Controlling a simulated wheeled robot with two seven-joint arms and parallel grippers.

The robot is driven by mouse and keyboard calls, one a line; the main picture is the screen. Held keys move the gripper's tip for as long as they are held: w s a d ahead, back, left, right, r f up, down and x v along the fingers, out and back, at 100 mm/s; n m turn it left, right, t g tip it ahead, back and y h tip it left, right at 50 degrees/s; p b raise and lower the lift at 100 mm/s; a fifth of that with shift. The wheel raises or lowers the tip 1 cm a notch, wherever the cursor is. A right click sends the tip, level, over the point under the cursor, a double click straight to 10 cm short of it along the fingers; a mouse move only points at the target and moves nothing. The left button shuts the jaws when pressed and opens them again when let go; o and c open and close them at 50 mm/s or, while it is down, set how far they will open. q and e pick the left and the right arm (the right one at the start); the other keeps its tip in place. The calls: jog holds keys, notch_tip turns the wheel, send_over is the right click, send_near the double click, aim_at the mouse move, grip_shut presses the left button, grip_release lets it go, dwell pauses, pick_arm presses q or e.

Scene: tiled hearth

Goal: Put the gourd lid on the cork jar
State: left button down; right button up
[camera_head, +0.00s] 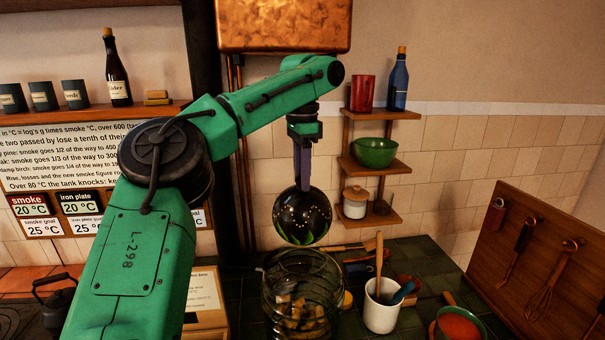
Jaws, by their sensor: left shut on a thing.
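The gourd lid (302,215), a dark glossy ball with bright reflections, hangs from my left gripper (303,183). The purple-grey fingers are shut on its top and point down. The cork jar (301,300), a ribbed clear glass jar with pale cork-like pieces inside, stands on the dark tiled counter below. The lid's underside is just above the jar's mouth; I cannot tell whether they touch. The lid looks roughly centred over the jar. My right gripper is not in view.
A white crock (381,308) with utensils stands right of the jar. A bowl of red contents (457,325) is farther right. A leaning board (203,298) is left of the jar. Wall shelves (376,165) hold a green bowl and canister. A tool board (540,262) is at the right.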

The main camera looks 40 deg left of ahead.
aim_at(302, 194)
pick_arm(q)
jog(key=f, duration=0.1)
jog(key=w+a+f, duration=0.1)
jog(key=f, duration=0.1)
jog(key=shift+w+a+b, duration=0.2)
jog(key=shift+w+b, duration=0.05)
jog(key=shift+b, duration=0.1)
jog(key=shift+s+d+f, duration=0.1)
jog(key=shift+d+f, duration=0.05)
jog(key=shift+f, duration=0.05)
jog(key=shift+s+d+f, duration=0.3)
jog(key=shift+s+f, duration=0.05)
jog(key=shift+f+b, duration=0.25)
jog(key=shift+b, duration=0.05)
jog(key=shift+f, duration=0.3)
jog(key=shift+w+a+f, duration=0.2)
jog(key=shift+f, duration=0.45)
jog(key=shift+r, duration=0.1)
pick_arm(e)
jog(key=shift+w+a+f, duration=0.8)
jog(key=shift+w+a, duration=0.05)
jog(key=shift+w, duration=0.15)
pick_arm(q)
jog(key=shift+s+d, duration=0.1)
